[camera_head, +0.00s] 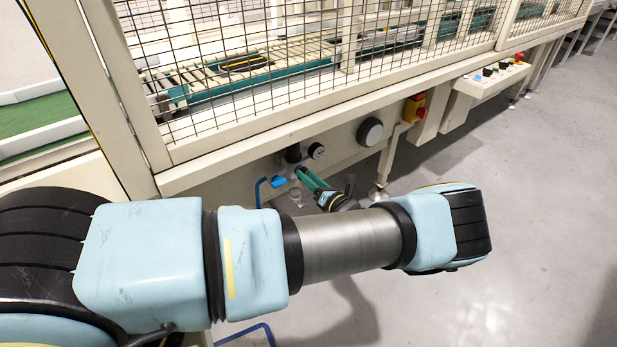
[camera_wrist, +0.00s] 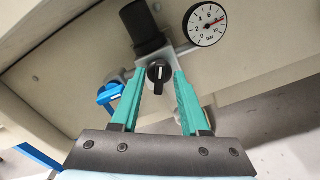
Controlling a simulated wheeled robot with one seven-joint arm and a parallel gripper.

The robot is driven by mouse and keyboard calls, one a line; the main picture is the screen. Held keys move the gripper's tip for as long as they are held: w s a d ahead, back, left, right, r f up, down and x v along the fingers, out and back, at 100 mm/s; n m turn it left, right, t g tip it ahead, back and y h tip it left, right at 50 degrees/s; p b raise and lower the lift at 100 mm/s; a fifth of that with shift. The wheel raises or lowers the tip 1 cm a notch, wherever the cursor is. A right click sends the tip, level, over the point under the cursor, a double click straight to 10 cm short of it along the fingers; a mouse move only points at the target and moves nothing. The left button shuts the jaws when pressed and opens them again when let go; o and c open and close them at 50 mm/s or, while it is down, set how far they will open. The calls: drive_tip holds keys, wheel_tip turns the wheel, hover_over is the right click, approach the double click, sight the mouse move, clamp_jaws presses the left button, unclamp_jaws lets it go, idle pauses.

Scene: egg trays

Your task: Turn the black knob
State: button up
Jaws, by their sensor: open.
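In the wrist view a small black knob (camera_wrist: 158,74) with a white mark, which points roughly upright, sits on the front of a grey metal fitting. My gripper (camera_wrist: 157,71) is open, with one green finger to the left of the knob and one to the right. Gaps show between the knob and both fingers, and whether the tips reach past its face I cannot tell. In the head view my gripper (camera_head: 302,172) points at the fittings under the machine's beam. The small knob cannot be made out there.
A black cylinder (camera_wrist: 146,28) stands just above the knob, with a pressure gauge (camera_wrist: 205,25) at upper right. A blue valve handle (camera_wrist: 110,93) lies close by the left finger. A blue hose (camera_wrist: 38,155) runs lower left. A red-yellow switch (camera_head: 414,108) is farther right.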

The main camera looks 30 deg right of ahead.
clamp_jaws()
idle(0.8)
drive_tip(key=n+b, duration=0.1)
drive_tip(key=n, duration=1.2)
drive_tip(key=shift+a+b, duration=0.15)
drive_tip(key=shift+b, duration=0.2)
drive_tip(key=shift+n, duration=0.3)
unclamp_jaws()
